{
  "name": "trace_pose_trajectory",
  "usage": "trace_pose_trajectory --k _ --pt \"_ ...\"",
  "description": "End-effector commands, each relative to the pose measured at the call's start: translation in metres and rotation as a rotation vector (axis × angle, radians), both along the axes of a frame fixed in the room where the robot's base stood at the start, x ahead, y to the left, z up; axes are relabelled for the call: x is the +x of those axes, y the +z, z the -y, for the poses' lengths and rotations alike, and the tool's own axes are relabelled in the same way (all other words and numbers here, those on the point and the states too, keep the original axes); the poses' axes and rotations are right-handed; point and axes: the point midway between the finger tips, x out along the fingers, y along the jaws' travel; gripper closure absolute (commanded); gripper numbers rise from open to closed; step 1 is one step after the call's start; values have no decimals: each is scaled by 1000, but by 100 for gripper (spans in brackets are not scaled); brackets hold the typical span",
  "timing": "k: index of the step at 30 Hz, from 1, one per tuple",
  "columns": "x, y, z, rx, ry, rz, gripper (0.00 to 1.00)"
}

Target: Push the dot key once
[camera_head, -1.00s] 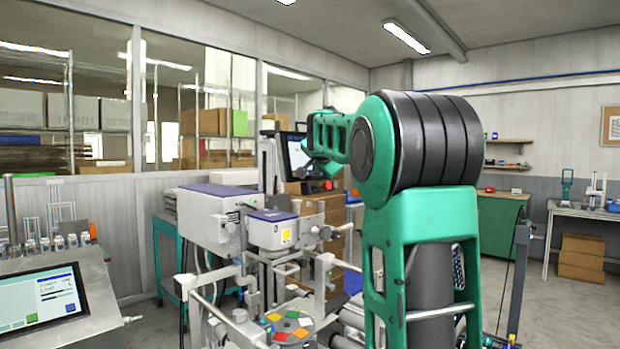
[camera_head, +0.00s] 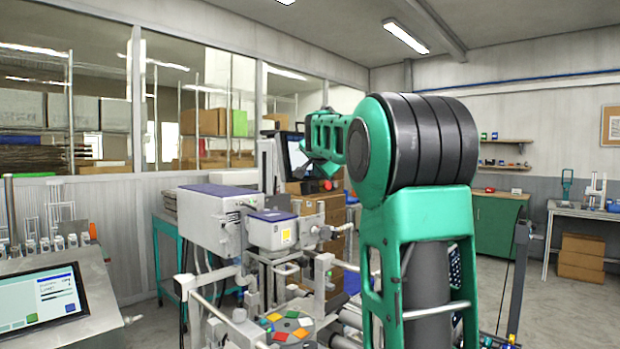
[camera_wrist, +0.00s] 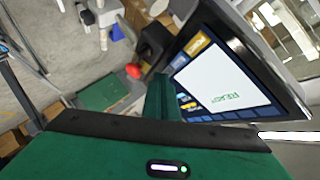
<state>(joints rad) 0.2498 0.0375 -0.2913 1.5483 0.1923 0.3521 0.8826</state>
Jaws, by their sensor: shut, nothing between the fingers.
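A dark-framed screen panel (camera_wrist: 225,85) is on the right in the wrist view, tilted in the picture. It has a white field with green letters and a column of small blue and orange keys along one side. No mark that I can read as a dot shows on these keys. In the head view the panel (camera_head: 296,152) stands behind my green arm. My gripper (camera_wrist: 163,98) is shut and empty, its green fingers pointing toward the panel's key side. Whether it touches the panel I cannot tell.
A red knob (camera_wrist: 133,71) on a dark housing sits left of the panel in the wrist view. In the head view a grey machine with a purple-topped box (camera_head: 272,216) and a disc of coloured patches (camera_head: 287,326) stand in front. Another tablet screen (camera_head: 40,298) is at lower left.

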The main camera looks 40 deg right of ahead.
Motion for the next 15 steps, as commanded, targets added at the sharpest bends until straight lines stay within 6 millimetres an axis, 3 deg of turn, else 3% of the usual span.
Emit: trace_pose_trajectory --k 15 --pt "-15 3 1 0 0 0 100"
